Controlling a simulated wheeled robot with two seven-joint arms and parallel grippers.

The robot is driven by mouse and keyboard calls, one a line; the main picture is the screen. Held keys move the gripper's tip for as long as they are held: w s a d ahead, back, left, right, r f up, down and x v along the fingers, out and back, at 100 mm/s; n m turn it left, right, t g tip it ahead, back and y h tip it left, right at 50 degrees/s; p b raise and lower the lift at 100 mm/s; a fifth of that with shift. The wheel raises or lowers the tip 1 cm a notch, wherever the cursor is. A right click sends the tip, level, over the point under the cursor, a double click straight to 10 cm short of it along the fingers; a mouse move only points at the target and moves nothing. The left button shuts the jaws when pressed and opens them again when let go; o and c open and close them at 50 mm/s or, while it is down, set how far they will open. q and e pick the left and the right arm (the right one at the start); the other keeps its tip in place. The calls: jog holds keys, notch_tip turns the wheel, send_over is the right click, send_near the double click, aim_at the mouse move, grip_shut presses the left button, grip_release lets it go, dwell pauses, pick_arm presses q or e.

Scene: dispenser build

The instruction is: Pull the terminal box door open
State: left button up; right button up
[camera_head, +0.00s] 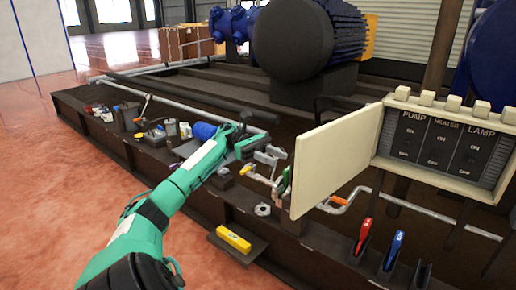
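The terminal box (440,143) is at the right, with PUMP, HEATER and LAMP switches on a dark panel. Its cream door (337,160) stands swung out to the left, so the switches are exposed. My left gripper (268,167) is just left of the door's free edge. Its grey fingers look spread apart with nothing clearly between them. I cannot tell whether they touch the door. My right gripper is not in view.
A dark bench frame (125,152) holds cans, a blue cylinder (204,131) and small tools on the left. A yellow block (233,240) sits on a low ledge. Red-handled (363,236) and blue-handled (393,250) tools stand below the box. A large motor (295,42) is behind.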

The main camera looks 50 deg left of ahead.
pick_arm(q)
jog(key=s+a, duration=0.1)
jog(key=a, duration=0.7)
jog(key=shift+p, duration=0.3)
jog(key=shift+d, duration=0.1)
